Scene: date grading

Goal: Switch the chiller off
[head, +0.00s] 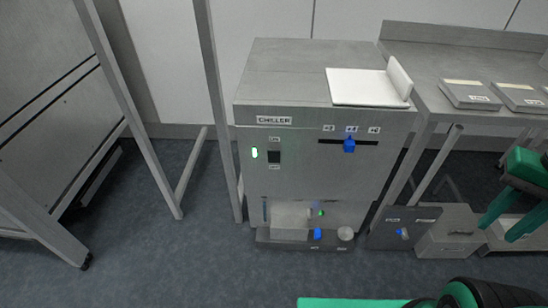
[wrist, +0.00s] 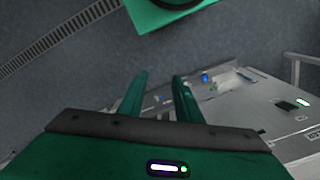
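The chiller (head: 310,180) is a grey box cabinet with a "CHILLER" label, in the middle of the head view. Its front has a lit green lamp (head: 254,153) and beside it a dark switch (head: 274,156) with small labels above and below. A blue slider knob (head: 349,145) sits in a slot to the right. In the wrist view the chiller front (wrist: 255,105) is tilted at the right, with the dark switch (wrist: 287,106) and green lamp (wrist: 303,102). My green gripper (head: 498,230) is well right of the chiller; its fingers (wrist: 160,76) are apart with nothing between them.
A white open tray or lid (head: 360,87) lies on the chiller top. A grey bench (head: 455,70) with flat labelled boxes (head: 470,95) stands to the right. Grey boxes (head: 450,230) sit on the floor below. A metal frame stands left. Floor before the chiller is clear.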

